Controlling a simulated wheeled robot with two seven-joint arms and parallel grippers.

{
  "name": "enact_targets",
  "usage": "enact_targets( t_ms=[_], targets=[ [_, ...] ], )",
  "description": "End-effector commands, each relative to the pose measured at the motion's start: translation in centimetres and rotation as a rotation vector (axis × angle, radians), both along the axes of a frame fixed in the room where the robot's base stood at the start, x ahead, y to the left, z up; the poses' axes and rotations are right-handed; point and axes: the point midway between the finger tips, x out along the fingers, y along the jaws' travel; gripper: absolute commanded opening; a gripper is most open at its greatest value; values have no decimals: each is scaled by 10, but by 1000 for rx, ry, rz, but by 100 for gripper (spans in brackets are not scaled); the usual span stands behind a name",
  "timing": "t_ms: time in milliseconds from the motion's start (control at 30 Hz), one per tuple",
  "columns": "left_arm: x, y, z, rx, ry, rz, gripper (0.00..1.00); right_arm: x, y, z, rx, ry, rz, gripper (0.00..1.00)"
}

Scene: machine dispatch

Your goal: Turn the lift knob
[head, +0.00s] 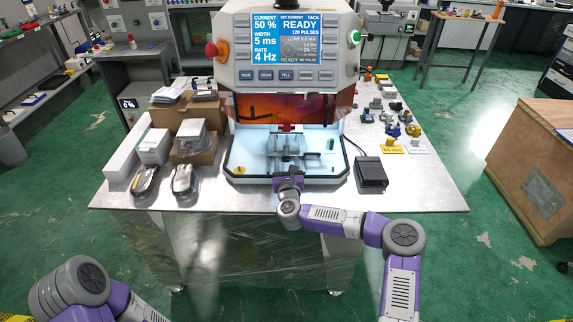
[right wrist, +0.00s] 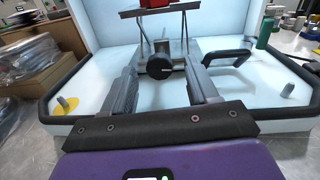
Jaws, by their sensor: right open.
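The lift knob (right wrist: 159,66) is a dark round knob on the front of a grey metal lift stage (right wrist: 178,72) in the right wrist view. The stage also shows in the head view (head: 287,143), inside the machine's white tray. My right gripper (right wrist: 162,76) is open, one finger on each side of the knob. Gaps show between the knob and both fingers, so it is not gripped. In the head view my right gripper (head: 288,177) reaches over the tray's front edge and hides the knob. My left gripper is out of view.
A red piece (head: 287,127) sits atop the stage. A dark handle (right wrist: 228,58) and short pegs stand in the tray. The machine's display (head: 279,47) hangs above. Boxes (head: 154,146) stand left on the table; a black pedal (head: 370,172) and small parts stand right.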

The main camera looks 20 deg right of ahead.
Motion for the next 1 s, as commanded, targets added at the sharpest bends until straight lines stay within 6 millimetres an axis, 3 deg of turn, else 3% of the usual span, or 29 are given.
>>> enact_targets(
  t_ms=[433, 800, 1000],
  targets=[
    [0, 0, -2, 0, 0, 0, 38, 10, -2, 0, -1, 1, 1, 59],
    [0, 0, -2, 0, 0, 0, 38, 10, -2, 0, -1, 1, 1, 4],
    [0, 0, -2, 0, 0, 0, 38, 10, -2, 0, -12, 4, 2, 3]
  ],
)
